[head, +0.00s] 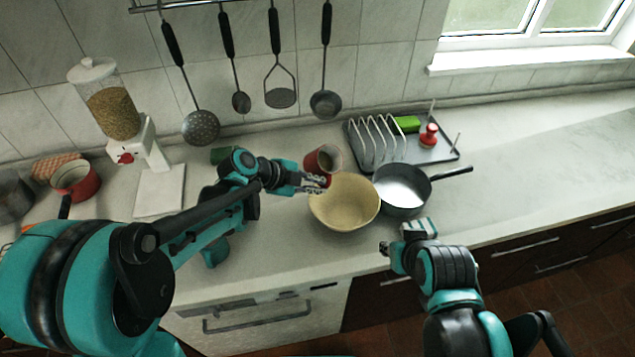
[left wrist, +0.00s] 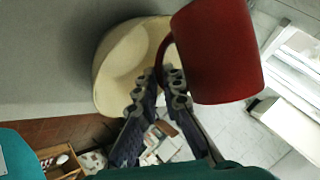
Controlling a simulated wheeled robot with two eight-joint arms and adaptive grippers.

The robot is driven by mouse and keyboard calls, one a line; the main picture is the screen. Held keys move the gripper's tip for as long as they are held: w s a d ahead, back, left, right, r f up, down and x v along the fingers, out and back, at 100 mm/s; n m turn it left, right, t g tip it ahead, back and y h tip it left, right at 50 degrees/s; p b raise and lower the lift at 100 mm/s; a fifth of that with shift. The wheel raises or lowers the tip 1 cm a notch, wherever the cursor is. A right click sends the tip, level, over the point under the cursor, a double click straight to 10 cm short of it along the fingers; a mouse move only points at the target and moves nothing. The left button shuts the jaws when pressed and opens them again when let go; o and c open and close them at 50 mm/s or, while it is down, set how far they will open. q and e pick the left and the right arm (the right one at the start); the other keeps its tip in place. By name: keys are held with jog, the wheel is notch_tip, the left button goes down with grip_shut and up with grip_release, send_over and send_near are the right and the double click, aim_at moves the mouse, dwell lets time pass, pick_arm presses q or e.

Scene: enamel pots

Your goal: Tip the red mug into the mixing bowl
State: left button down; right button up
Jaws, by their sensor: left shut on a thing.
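The red mug (head: 311,166) is beside the far left rim of the cream mixing bowl (head: 343,212). Its opening faces up toward the head camera and its inside looks dark brownish. My left gripper (head: 316,184) is shut on the mug's handle side. In the left wrist view the mug (left wrist: 215,55) is large beside the fingertips (left wrist: 162,88), with the bowl (left wrist: 112,70) behind. The bowl stands on the counter and its visible inside looks empty. My right gripper (head: 408,238) is near the counter's front edge, apart from the bowl; its jaw opening is unclear.
A dark pan (head: 402,205) with whitish contents stands close to the bowl's right. Behind it is a tray (head: 445,153) with a wire rack (head: 375,140). A grain dispenser (head: 113,110) and a red pot (head: 85,187) stand at left. The counter at right is clear.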

pick_arm(q)
jog(key=shift+f+t+y, duration=0.3)
jog(key=shift+r+m+t+y, duration=0.25)
jog(key=shift+m+t+y, duration=0.25)
jog(key=shift+m, duration=0.1)
jog(key=shift+a+f, duration=0.1)
jog(key=shift+f, duration=0.2)
jog(key=shift+w+f+m+t+y+b, duration=0.2)
jog(key=shift+f+m+t+y+b, duration=0.1)
jog(key=shift+f+t+b, duration=0.15)
jog(key=shift+a+r+m+t+y, duration=0.1)
jog(key=shift+r+m+t+y, duration=0.15)
jog(key=shift+t+y, duration=0.2)
jog(key=shift+f+m, duration=0.1)
jog(key=shift+m, duration=0.15)
jog(key=shift+s+d+f+m+t+y+b, duration=0.3)
jog(key=shift+s+d+f+t+y+b, duration=0.1)
jog(key=shift+f+t+b, duration=0.15)
jog(key=shift+a+r+m+t+y+b, duration=0.1)
jog(key=shift+r+m+t+y+b, duration=0.15)
jog(key=shift+m+t+y+b, duration=0.25)
jog(key=shift+r+m+t+y+b, duration=0.15)
jog(key=shift+r+m+t+b, duration=0.15)
jog(key=shift+t, duration=0.35)
jog(key=shift+f+m+t+y+b, duration=0.35)
jog(key=shift+f+t+b, duration=0.25)
jog(key=shift+b, duration=0.55)
jog(key=shift+r+m+t+y+b, duration=0.4)
jog(key=shift+m+t+b, duration=0.45)
jog(key=shift+t+b, duration=0.25)
